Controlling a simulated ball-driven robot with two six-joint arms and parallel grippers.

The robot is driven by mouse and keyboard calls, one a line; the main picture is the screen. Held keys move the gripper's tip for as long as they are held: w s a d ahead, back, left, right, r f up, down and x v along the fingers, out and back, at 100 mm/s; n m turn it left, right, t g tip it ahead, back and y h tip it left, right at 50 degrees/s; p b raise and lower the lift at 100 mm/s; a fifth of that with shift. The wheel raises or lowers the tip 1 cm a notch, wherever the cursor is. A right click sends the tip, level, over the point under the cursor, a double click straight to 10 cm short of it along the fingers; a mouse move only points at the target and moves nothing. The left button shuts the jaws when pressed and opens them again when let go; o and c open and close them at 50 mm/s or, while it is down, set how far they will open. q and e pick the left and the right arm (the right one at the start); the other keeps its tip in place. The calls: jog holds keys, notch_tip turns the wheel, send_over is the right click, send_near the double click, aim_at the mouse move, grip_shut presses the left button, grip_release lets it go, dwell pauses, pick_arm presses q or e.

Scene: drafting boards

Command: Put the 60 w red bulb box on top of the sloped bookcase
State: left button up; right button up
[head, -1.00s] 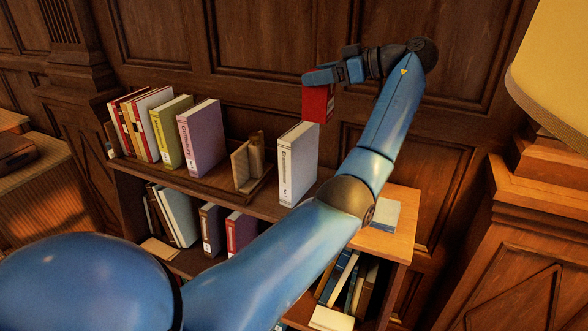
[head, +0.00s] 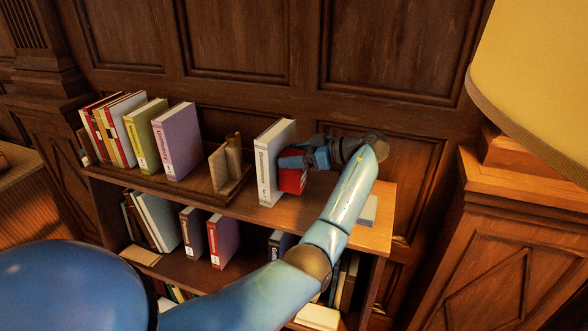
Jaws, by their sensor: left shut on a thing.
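The red bulb box (head: 292,181) is in my left gripper (head: 303,160), which is shut on it. The box is just right of a white book standing on the bookcase top, at about the height of the book's middle. I cannot tell whether its bottom touches the top board. The bookcase (head: 310,212) stands against the panelled wall, with books on its top and on the shelves below. My left arm crosses in front of its right part and hides some of it. My right gripper is not in view.
The white book (head: 268,165) stands close to the box's left. Wooden bookends (head: 226,170) and several upright books, such as a purple one (head: 178,145), are farther left. A flat pale book (head: 369,210) lies at the top's right end. A yellow lampshade (head: 535,85) hangs at the right.

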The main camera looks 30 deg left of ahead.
aim_at(304, 170)
pick_arm(q)
jog(key=shift+f, duration=2.35)
jog(key=shift+f, duration=0.1)
jog(key=o, duration=1.5)
jog(key=shift+c, duration=0.2)
